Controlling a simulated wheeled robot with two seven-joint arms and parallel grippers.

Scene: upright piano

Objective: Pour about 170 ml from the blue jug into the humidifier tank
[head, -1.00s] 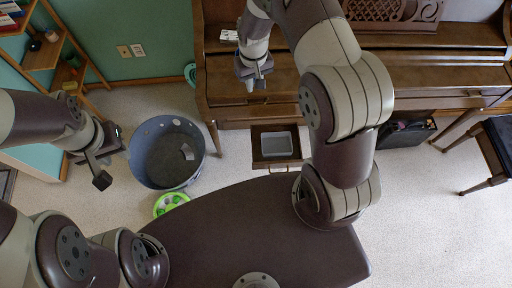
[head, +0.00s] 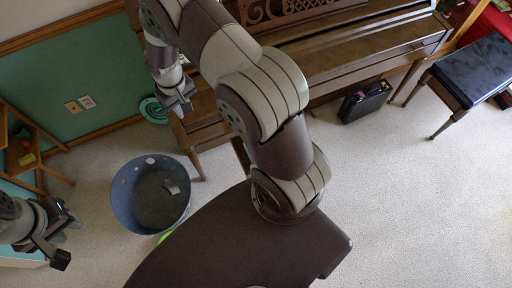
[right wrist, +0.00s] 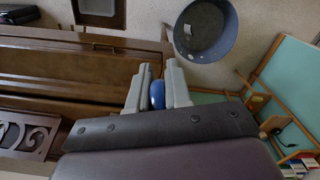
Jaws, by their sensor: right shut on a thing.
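My right gripper (right wrist: 157,92) is shut on a small blue piece, which I take to be part of the blue jug (right wrist: 157,95). Only a rounded bit of it shows between the fingertips; the rest is hidden. In the head view my right gripper (head: 180,104) hangs over the left end of the piano, and the blue piece cannot be made out there. A grey tray (right wrist: 98,7) in a wooden drawer at the top of the right wrist view may be the humidifier tank. My left gripper (head: 66,238) is at the lower left, its fingers apart and empty.
An upright piano (head: 345,58) fills the upper middle. A blue-grey tub (head: 188,205) stands on the floor between my left gripper and the piano. A black case (head: 365,102) and a piano stool (head: 472,70) are at the right. Carpet is clear at lower right.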

